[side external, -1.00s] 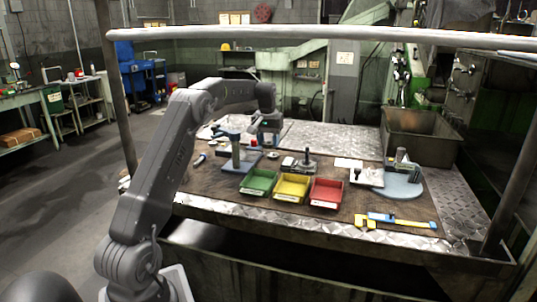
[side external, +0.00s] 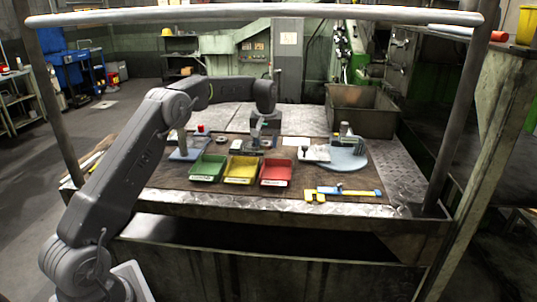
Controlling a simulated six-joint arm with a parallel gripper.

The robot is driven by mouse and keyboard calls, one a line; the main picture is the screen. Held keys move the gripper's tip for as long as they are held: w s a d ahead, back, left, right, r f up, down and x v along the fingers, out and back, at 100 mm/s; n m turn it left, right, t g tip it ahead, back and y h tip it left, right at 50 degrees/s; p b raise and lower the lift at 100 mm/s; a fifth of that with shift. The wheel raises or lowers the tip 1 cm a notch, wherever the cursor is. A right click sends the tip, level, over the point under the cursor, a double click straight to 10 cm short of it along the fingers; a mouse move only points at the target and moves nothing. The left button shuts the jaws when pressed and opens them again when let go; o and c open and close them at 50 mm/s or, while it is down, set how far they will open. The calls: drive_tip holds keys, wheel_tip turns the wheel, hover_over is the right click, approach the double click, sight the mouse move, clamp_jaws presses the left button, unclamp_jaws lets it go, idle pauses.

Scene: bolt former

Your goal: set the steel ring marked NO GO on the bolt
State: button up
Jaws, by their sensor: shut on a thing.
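My gripper (side external: 265,133) hangs pointing down over the work mat, behind the yellow tray and a little to its right. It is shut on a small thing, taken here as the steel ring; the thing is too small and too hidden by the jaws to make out. The NO GO mark cannot be read. A small dark fixture (side external: 243,149) stands close to my gripper, at its lower left, partly hidden. I cannot pick out the bolt for sure, or tell whether the held thing touches anything.
Green (side external: 207,168), yellow (side external: 241,170) and red (side external: 275,173) trays stand in front. A blue-based stand (side external: 188,151) is at left. A round grey-blue plate (side external: 345,158) with a stand is at right. A yellow-and-blue caliper (side external: 343,194) lies near the front edge. A metal bin (side external: 362,112) stands behind.

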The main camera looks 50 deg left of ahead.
drive_tip(key=shift+w+d+f, duration=0.35)
drive_tip(key=shift+w+f, duration=0.05)
drive_tip(key=shift+f, duration=1.9)
drive_tip(key=shift+f, duration=0.1)
drive_tip(key=o, duration=1.1)
drive_tip(key=shift+f, duration=0.1)
